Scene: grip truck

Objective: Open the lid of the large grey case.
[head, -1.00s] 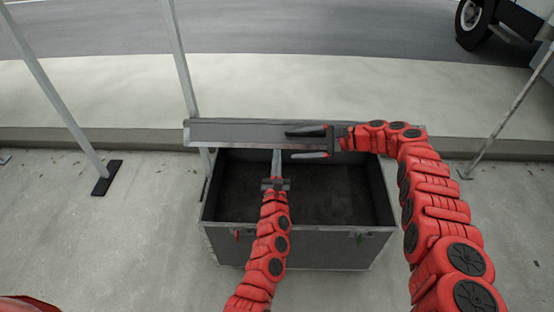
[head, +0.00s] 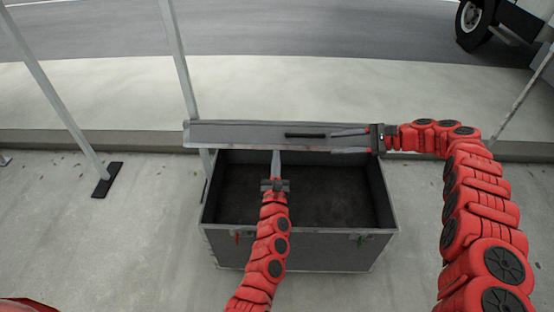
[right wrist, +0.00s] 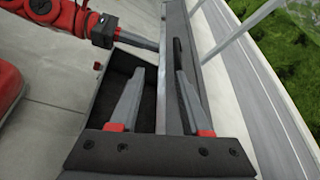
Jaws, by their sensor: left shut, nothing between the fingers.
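The large grey case (head: 300,250) stands open on the pavement, its dark inside showing. Its lid (head: 230,133) is raised along the far side, with a black handle (head: 305,135) on it; the handle also shows in the right wrist view (right wrist: 177,52). My left gripper (head: 276,153) is shut and empty, over the opening with its tips close to the lid's lower edge; I cannot tell if they touch.
Thin metal poles stand behind and left of the case, one on a black foot (head: 107,179). A low kerb (head: 80,141) runs behind the lid. A truck wheel (head: 474,20) shows at the top right.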

